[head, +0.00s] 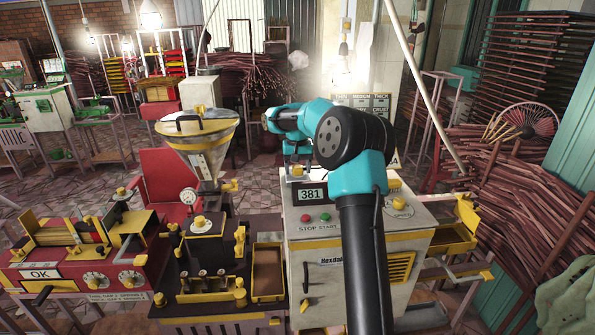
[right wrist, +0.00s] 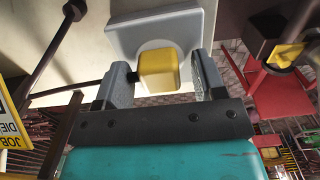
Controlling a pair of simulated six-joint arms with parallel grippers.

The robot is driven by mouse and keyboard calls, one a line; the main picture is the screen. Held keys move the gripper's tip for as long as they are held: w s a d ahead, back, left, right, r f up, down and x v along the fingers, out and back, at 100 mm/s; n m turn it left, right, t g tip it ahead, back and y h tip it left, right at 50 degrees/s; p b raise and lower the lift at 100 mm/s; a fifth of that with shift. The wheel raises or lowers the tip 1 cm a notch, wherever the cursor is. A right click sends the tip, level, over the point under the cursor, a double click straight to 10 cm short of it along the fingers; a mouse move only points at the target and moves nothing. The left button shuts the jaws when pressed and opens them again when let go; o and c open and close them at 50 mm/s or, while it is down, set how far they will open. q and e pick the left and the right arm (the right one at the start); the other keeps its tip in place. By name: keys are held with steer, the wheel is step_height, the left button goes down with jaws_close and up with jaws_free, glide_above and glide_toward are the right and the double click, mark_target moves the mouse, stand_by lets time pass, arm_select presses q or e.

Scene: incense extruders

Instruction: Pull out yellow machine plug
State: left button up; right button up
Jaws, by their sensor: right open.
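The yellow plug (right wrist: 158,70) sits in a pale grey socket plate (right wrist: 125,38) in the right wrist view. My right gripper (right wrist: 163,78) is open, with one finger on each side of the plug. A gap shows between the plug and the right-hand finger; the left-hand finger is closer, and I cannot tell if it touches. My left gripper is not in view.
The pale machine has a display reading 381 (head: 312,194). A hopper (head: 198,140) and a dark press (head: 200,255) stand to its left, with a red machine (head: 85,260) further left. Bundles of brown sticks (head: 520,190) fill the right side.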

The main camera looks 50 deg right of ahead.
mark_target(298, 166)
stand_by(0.7)
jaws_close()
stand_by(0.4)
steer(key=shift+r, duration=0.15)
steer(key=shift+r, duration=2.8)
steer(key=shift+r, duration=0.1)
